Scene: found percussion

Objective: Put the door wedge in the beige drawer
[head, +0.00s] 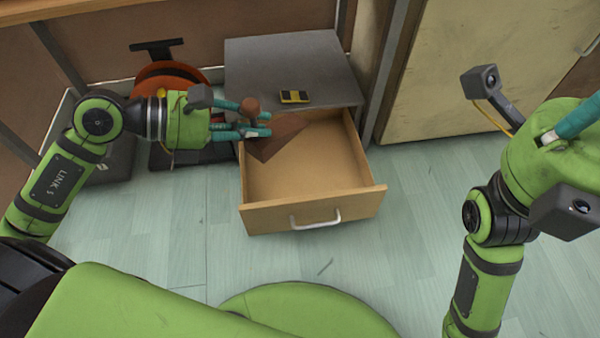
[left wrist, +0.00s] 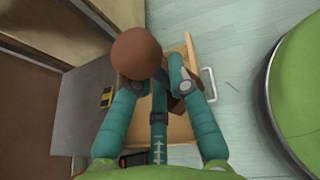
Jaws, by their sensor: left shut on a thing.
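The beige drawer (head: 313,206) is pulled open below a grey-topped cabinet, and its visible floor is bare. My left gripper (head: 262,124) is shut on the brown door wedge (head: 281,138) and holds it over the left back part of the drawer. A round brown knob (head: 250,106) stands up between the fingers; it looks large in the left wrist view (left wrist: 137,52). There the fingers hide most of the wedge and part of the drawer. My right gripper (head: 562,125) is at the right edge, partly cut off, away from the drawer.
A yellow and black object (head: 294,97) lies on the cabinet's grey top (head: 290,60). An orange and black item (head: 172,75) stands on the floor behind my left arm. A large beige cabinet door (head: 450,70) is at the right. The floor (head: 410,200) right of the drawer is clear.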

